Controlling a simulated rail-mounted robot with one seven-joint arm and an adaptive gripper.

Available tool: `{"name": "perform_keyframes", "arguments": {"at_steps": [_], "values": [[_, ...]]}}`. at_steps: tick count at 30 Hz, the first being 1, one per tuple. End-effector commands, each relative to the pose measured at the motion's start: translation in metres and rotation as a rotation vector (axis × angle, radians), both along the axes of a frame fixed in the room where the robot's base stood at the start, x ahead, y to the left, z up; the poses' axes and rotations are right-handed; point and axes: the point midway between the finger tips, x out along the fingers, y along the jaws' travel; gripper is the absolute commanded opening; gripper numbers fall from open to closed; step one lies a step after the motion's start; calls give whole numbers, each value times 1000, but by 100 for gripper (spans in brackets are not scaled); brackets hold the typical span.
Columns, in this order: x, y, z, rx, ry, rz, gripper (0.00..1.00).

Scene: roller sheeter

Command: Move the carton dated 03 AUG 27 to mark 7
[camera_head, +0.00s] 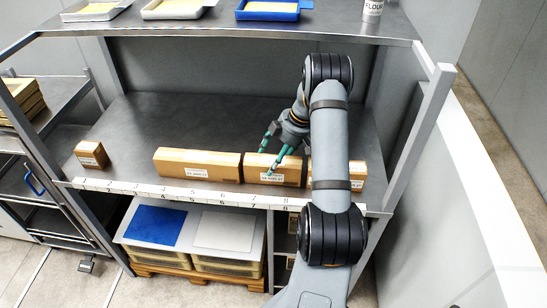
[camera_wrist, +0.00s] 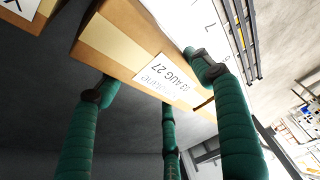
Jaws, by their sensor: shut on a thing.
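A brown carton (camera_head: 257,165) with a white label stands in the row on the steel shelf (camera_head: 200,118), behind marks 7 and 8 of the numbered strip (camera_head: 150,192). In the wrist view the carton (camera_wrist: 120,38) fills the upper middle, and its label reads 03 AUG 27. My gripper (camera_head: 268,161) reaches it from the right, with green fingers on its near and far sides. In the wrist view my gripper (camera_wrist: 155,80) is shut on this carton. I cannot tell whether its underside touches the shelf.
A long carton (camera_head: 198,163) stands close on the left. Another carton (camera_head: 345,174) stands on the right, partly hidden by my arm. A small carton (camera_head: 91,154) stands far left, with bare shelf between it and the row. Shelf posts and an upper shelf (camera_head: 220,30) surround the space.

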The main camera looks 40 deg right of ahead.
Motion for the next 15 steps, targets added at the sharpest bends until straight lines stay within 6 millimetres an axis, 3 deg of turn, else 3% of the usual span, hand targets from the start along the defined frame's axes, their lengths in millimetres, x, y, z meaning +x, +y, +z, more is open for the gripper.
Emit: {"name": "perform_keyframes", "arguments": {"at_steps": [8,9,15], "values": [[0,0,-2,-1,-1,1,29],[0,0,-2,-1,-1,1,66],[0,0,-1,0,0,1,78]]}}
